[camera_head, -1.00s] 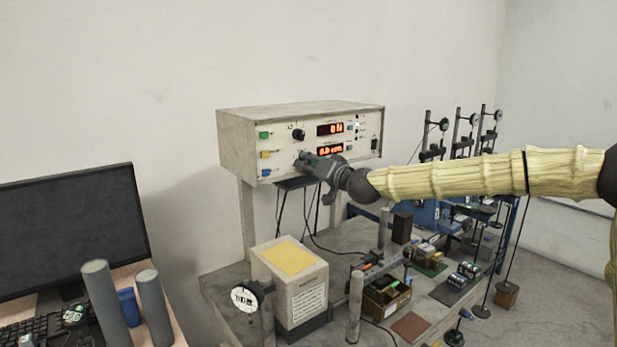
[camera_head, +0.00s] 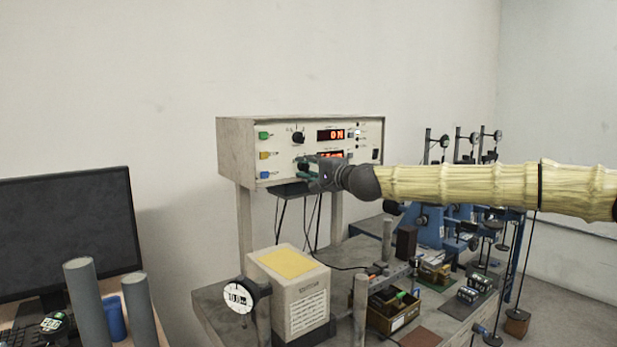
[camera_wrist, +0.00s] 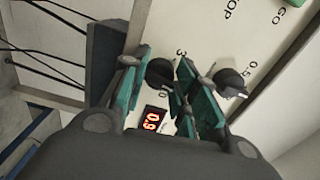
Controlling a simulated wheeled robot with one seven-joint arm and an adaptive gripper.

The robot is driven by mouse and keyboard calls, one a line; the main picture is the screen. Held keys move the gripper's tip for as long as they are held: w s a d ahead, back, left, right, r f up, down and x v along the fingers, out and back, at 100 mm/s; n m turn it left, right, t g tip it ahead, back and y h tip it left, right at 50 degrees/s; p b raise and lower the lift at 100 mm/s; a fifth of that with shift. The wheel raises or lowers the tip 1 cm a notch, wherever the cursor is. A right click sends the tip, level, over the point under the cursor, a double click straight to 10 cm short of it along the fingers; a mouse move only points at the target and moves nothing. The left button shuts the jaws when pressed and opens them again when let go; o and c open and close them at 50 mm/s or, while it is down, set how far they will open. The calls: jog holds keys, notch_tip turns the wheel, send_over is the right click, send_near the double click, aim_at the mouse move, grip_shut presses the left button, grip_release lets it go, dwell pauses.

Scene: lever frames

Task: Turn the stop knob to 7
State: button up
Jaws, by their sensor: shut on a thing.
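The white control panel (camera_head: 345,145) on the grey box carries an upper black knob (camera_head: 298,137) and a lower black knob. In the head view my gripper (camera_head: 304,164) reaches in from the right and hides most of the lower knob. In the wrist view the lower black knob (camera_wrist: 160,74) sits between the teal fingers of my gripper (camera_wrist: 158,70), which is shut on it. Only a few scale marks show around it; its pointer setting is not readable. The upper knob (camera_wrist: 231,80) is just outside the right finger. Lettering ending "TOP" shows above them.
Green (camera_head: 265,135), yellow and blue (camera_head: 265,175) pieces line the panel's left side. The upper red display (camera_head: 331,135) is lit; the lower is partly covered by my gripper. A cream box (camera_head: 300,295), dial gauge and lever frames stand below; a monitor (camera_head: 65,230) is left.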

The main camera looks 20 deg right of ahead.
jog(key=shift+f+m+b, duration=0.1)
jog(key=shift+m+b, duration=0.25)
jog(key=shift+m, duration=0.25)
jog(key=o, duration=1)
jog(key=shift+d, duration=0.1)
jog(key=shift+v, duration=6)
